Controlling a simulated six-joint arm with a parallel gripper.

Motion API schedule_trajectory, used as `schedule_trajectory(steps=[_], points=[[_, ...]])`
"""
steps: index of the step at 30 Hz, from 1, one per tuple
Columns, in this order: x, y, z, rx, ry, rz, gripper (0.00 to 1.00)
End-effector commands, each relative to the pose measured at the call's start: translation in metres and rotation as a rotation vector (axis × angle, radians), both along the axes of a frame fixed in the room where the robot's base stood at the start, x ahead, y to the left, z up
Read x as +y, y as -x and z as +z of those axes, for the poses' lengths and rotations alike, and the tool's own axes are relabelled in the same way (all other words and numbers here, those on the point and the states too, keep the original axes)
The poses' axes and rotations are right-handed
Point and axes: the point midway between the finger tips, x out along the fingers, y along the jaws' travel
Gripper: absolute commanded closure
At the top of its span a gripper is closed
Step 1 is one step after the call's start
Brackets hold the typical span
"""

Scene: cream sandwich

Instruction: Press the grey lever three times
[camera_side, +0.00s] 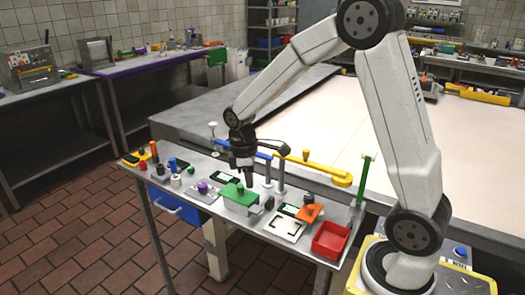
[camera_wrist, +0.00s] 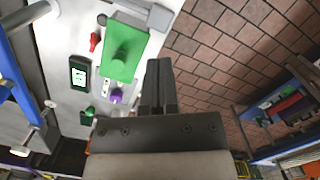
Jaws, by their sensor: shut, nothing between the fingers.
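My gripper (camera_side: 249,181) is shut and empty, pointing down above the bench beside the green block (camera_side: 240,195). In the wrist view its dark fingers (camera_wrist: 160,75) are together, to the right of and below the green block (camera_wrist: 124,48). A grey bar-like part (camera_wrist: 150,14), which looks like the grey lever, lies at the top edge of the wrist view, just above the green block and apart from my fingers. In the side view a small dark grey piece (camera_side: 269,203) stands right of the block; I cannot tell whether it is the same part.
The bench is crowded: a purple knob (camera_side: 202,187), an orange piece (camera_side: 308,212), a red bin (camera_side: 330,240) and several upright posts. A yellow bar (camera_side: 318,166) runs behind. In the wrist view the tiled floor (camera_wrist: 235,50) shows beyond the bench edge on the right.

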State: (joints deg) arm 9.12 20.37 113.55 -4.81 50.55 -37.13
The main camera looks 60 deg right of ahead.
Motion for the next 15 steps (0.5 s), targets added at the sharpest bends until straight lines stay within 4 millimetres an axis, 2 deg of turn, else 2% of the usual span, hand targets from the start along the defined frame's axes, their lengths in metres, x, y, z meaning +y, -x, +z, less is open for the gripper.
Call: schedule_trajectory(steps=[8,15], points=[[0.0,0.001,-0.01,0.003,-0.001,0.0,1.0],[-0.001,0.003,-0.03,0.004,0.0,0.0,1.0]])
